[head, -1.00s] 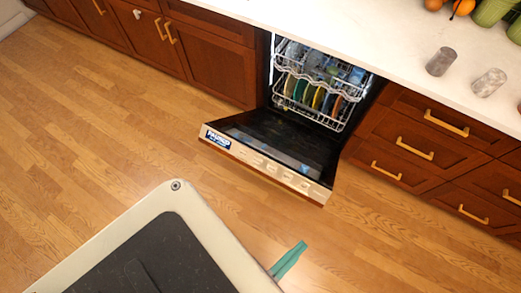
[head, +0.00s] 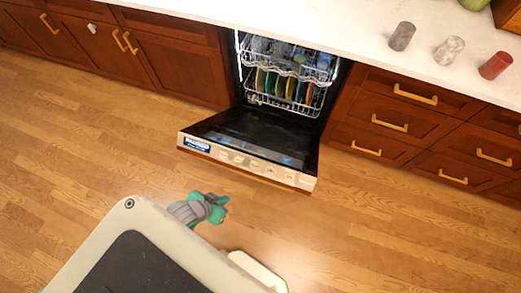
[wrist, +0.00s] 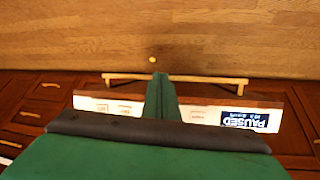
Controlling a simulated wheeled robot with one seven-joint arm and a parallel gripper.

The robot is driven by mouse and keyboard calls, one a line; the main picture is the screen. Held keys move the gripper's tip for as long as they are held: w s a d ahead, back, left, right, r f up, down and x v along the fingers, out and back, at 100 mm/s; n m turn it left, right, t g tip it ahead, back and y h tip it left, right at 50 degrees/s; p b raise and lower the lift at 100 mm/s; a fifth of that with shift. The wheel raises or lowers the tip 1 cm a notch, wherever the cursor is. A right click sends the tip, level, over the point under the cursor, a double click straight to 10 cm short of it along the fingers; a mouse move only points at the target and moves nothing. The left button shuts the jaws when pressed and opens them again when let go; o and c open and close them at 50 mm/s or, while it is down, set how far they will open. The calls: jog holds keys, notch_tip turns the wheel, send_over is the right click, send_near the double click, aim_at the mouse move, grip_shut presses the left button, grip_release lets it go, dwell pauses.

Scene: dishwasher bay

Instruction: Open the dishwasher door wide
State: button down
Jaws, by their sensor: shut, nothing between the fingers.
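The dishwasher door (head: 255,150) is folded down and out from the cabinet front, and the inside shows behind it. Its light control strip (head: 245,163) has a blue label at the left end. My gripper (head: 220,204) is in front of the door's outer edge, apart from it in the head view. A long handle bar (wrist: 210,80) runs behind the fingertips. Whether they touch the door cannot be told.
Dish racks (head: 285,85) with several coloured plates are inside the dishwasher. Wooden drawers (head: 400,110) stand to the right and cabinets (head: 180,65) to the left. The counter (head: 350,25) holds cups. The wood floor (head: 400,240) is clear.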

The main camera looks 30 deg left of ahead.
jog(key=w+a+r+g, duration=0.1)
jog(key=w+a, duration=0.1)
jog(key=w, duration=0.2)
jog(key=w+a+r+n+g, duration=0.1)
jog(key=w+a+r, duration=0.1)
jog(key=w, duration=0.3)
jog(key=w+a+r+g, duration=0.1)
jog(key=w+a, duration=0.2)
jog(key=w, duration=0.2)
jog(key=shift+r+y, duration=0.25)
jog(key=shift+y, duration=0.15)
jog(key=w+d+r+n+g, duration=0.1)
jog(key=w+d+r+g, duration=0.1)
jog(key=w+d+r, duration=0.3)
jog(key=w+d+r+g, duration=0.1)
jog(key=w+d+r, duration=0.1)
jog(key=w+r, duration=0.4)
send_over(261, 156)
jog(key=w, duration=0.1)
jog(key=shift+h, duration=0.3)
notch_tip(261, 156, down, 13)
jog(key=shift+w+r, duration=0.1)
jog(key=shift+s+d+f, duration=0.1)
jog(key=shift+s+f, duration=0.45)
